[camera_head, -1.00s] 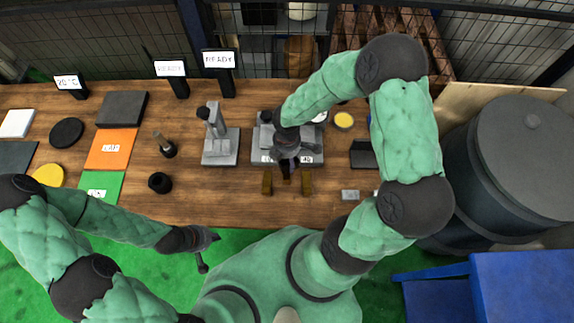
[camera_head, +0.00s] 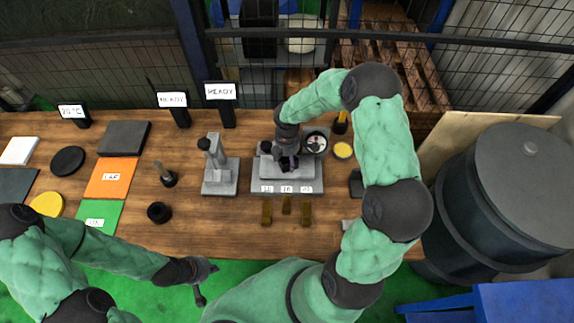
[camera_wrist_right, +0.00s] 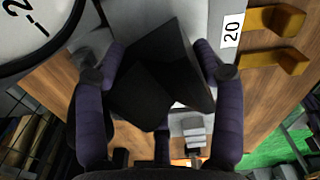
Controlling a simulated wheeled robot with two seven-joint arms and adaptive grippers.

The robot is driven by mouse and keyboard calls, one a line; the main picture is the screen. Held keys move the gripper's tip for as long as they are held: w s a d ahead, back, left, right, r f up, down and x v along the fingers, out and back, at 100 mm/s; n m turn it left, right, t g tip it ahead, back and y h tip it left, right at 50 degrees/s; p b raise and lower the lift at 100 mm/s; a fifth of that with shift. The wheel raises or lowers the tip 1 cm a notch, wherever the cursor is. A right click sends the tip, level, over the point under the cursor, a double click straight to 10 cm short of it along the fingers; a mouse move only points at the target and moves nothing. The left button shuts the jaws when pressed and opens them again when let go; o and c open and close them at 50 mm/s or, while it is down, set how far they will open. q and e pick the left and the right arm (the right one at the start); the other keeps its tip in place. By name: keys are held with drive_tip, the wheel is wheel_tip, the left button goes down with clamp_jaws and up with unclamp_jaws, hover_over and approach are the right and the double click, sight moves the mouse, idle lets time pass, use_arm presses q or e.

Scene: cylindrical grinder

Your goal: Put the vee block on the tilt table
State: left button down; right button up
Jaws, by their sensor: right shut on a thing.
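The vee block (camera_wrist_right: 160,75) is a dark, near-black block between the fingers of my right gripper (camera_wrist_right: 160,90) in the right wrist view. In the head view my right gripper (camera_head: 286,165) is over the tilt table (camera_head: 262,178), a grey stepped metal unit with several white labels along its front. The block is mostly hidden by the gripper there, and I cannot tell whether it touches the table. My left gripper (camera_head: 205,281) is empty, its fingers apart, off the bench's front edge.
Brass pieces (camera_head: 266,212) lie before the tilt table. A dial gauge (camera_head: 315,143) and yellow-topped tin (camera_head: 343,150) stand close to its right. A grey stand (camera_head: 220,168) is to its left. Coloured mats (camera_head: 109,178) fill the left bench. A large dark bin (camera_head: 500,190) is at right.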

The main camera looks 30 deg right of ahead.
sight(287, 158)
drive_tip(key=shift+f, duration=0.15)
drive_tip(key=shift+f, duration=0.1)
drive_tip(key=o, duration=1.7)
drive_tip(key=shift+s+a+f, duration=0.1)
drive_tip(key=shift+s, duration=0.05)
drive_tip(key=shift+r, duration=0.55)
wheel_tip(287, 158, up, 11)
drive_tip(key=p, duration=0.1)
drive_tip(key=shift+p, duration=0.4)
